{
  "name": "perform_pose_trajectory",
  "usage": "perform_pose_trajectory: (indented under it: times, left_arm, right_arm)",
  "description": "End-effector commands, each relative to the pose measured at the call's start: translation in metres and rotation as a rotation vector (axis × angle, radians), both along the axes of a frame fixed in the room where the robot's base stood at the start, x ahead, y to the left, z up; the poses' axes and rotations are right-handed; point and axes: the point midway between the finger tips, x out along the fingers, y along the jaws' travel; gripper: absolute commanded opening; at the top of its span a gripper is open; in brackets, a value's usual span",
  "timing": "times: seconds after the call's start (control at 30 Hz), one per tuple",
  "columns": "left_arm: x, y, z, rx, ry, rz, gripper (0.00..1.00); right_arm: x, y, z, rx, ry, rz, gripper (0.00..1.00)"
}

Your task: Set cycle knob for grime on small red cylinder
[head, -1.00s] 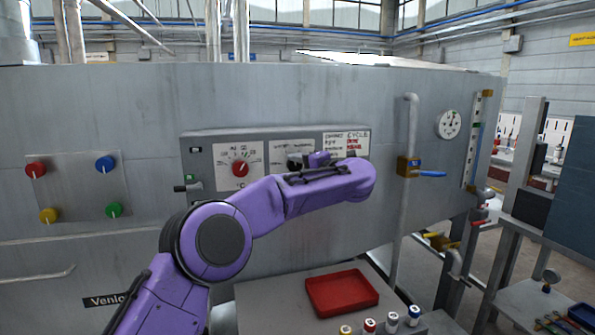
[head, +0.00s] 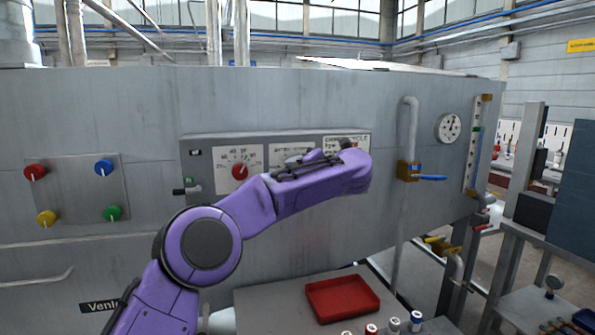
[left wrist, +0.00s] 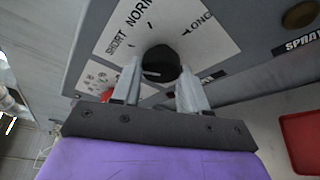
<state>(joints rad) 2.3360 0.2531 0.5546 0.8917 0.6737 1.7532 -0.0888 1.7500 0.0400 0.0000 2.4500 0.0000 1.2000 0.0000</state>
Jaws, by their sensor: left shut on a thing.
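A black cycle knob (left wrist: 160,60) sits on a white dial plate (left wrist: 205,40) marked SHORT, NORM and LONG. My left gripper (left wrist: 161,70) is shut on the knob, one finger on each side. The knob's pointer is not clear. In the head view my purple left wrist covers the knob and the lower part of the cycle chart (head: 346,139). Several small cylinders stand at the bottom edge of the head view, among them a red-sided one (head: 371,330) with a white top. My right gripper is not in view.
A red temperature knob (head: 240,171) is left of my wrist on the same panel. A pipe with a blue-handled valve (head: 432,178) stands to the right. A red tray (head: 342,297) lies on the grey table (head: 270,305) below.

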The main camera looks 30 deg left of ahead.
Motion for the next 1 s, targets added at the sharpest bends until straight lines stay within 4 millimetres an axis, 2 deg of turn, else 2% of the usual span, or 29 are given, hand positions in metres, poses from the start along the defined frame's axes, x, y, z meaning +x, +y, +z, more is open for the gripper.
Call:
perform_pose_trajectory:
  times: [0.03,0.13,0.17,0.2,0.23,0.57,0.67,0.9,1.0]
  left_arm:
    - [0.0,0.001,0.006,0.009,-0.008,-0.003,0.13]
    - [0.0,0.001,0.006,0.01,-0.007,-0.003,0.13]
    - [0.0,0.001,0.006,0.01,-0.007,-0.003,0.5]
    - [0.0,0.001,0.006,0.01,-0.006,-0.002,0.63]
    - [0.0,0.001,0.006,0.01,-0.006,-0.002,0.69]
    - [-0.001,-0.004,0.003,0.007,-0.003,-0.003,0.69]
    - [-0.006,-0.02,0.005,0.008,-0.003,-0.005,0.69]
    - [-0.026,-0.072,0.016,0.009,-0.005,-0.004,0.69]
    - [-0.032,-0.087,0.02,0.008,-0.005,-0.003,0.69]
  right_arm:
    - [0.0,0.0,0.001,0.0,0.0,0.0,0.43]
    - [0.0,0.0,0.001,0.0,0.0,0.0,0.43]
    - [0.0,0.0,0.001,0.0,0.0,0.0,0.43]
    - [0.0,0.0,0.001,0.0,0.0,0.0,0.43]
    - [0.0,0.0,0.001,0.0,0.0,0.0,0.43]
    - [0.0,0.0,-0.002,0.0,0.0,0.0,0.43]
    - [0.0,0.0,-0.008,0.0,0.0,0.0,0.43]
    - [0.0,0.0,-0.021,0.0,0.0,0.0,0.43]
    - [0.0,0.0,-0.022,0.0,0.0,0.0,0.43]
